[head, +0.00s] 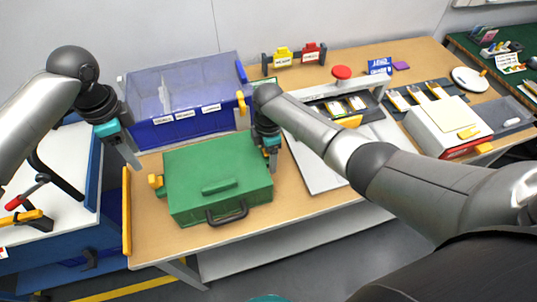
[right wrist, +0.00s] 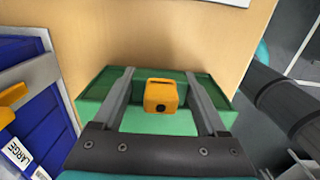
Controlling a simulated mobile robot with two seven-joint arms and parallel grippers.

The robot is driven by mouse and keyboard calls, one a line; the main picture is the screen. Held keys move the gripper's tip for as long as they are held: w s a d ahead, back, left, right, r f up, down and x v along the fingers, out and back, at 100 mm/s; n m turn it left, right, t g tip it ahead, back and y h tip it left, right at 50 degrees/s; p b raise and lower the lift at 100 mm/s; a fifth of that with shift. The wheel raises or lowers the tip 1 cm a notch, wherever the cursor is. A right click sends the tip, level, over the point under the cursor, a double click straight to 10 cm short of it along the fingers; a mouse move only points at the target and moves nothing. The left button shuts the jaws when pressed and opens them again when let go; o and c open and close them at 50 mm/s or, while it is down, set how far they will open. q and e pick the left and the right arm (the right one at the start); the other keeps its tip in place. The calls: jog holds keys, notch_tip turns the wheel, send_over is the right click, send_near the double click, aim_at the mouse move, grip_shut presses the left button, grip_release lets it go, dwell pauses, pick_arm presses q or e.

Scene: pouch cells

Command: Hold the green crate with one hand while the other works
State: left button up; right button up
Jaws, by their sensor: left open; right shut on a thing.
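The green crate (head: 208,165) stands closed on the wooden bench in the head view, with a dark handle (head: 228,212) on its front and a yellow knob (head: 156,181) on its left side. My right gripper (head: 271,163) is at the crate's right side, shut on the crate. In the right wrist view, its two fingers (right wrist: 160,78) reach to the crate's green side (right wrist: 95,95), with a yellow knob (right wrist: 160,95) between them. The exact contact is hard to see. My left gripper (head: 130,157) is open and empty, above the bench's left end, apart from the crate.
A blue bin (head: 185,133) with a clear lid stands behind the crate. A white tray (head: 315,178) lies to the right, partly under my right arm. A white machine (head: 440,130) stands further right. A red button (head: 341,72) tops a grey frame. Bench in front of the crate is narrow.

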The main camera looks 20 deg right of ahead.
grip_shut()
dwell(0.5)
pick_arm(q)
jog(key=c, duration=0.7)
jog(key=shift+s+f, duration=0.15)
jog(key=shift+f, duration=0.05)
grip_shut()
jog(key=s+a+n+t+h, duration=0.2)
jog(key=a+n+h, duration=0.1)
jog(key=a+n, duration=0.3)
jog(key=s+a+f+n+t+h, duration=0.1)
jog(key=s+a+n+t+h, duration=0.1)
jog(key=a+n, duration=0.4)
jog(key=shift+s+f+n+t+h, duration=0.3)
jog(key=shift+n+h, duration=0.1)
jog(key=shift+n, duration=1.3)
